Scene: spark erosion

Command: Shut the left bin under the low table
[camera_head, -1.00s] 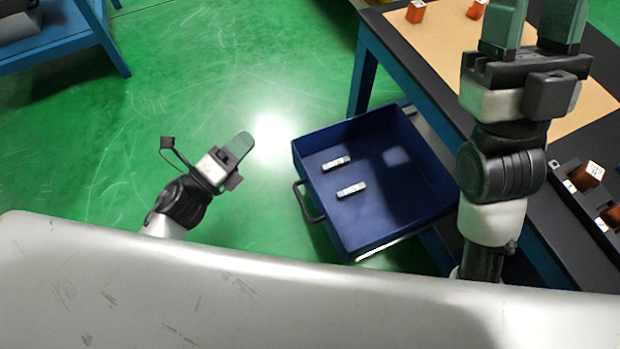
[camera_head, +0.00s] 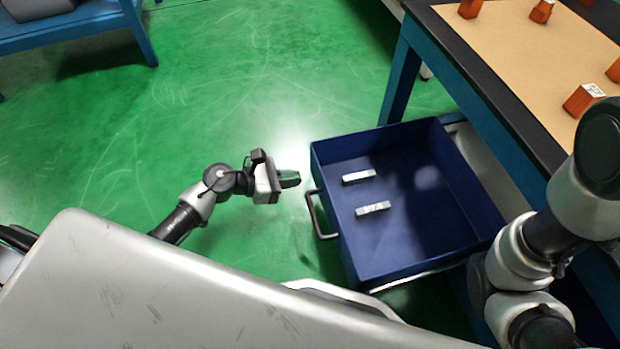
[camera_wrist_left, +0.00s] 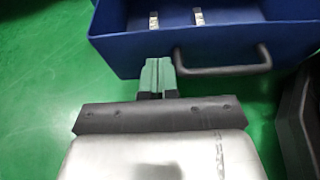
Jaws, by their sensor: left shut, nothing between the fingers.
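The left bin (camera_head: 345,230) is a dark blue open drawer pulled out from under the low table (camera_head: 480,75). Two small metal pieces lie inside it. Its dark handle (camera_head: 322,215) is on the side facing my left gripper; the bin (camera_wrist_left: 130,58) and handle (camera_wrist_left: 222,70) also show in the left wrist view. My left gripper (camera_head: 291,179) is shut and empty, just short of the bin's front. In the left wrist view its fingers (camera_wrist_left: 158,70) point at the bin front, left of the handle; contact cannot be told. The right arm is at the right; its gripper is out of frame.
The low table has a tan mat (camera_head: 530,60) with several orange-brown pieces on it. A blue bench (camera_head: 70,35) stands at the upper left. The green floor (camera_head: 230,90) between them is clear.

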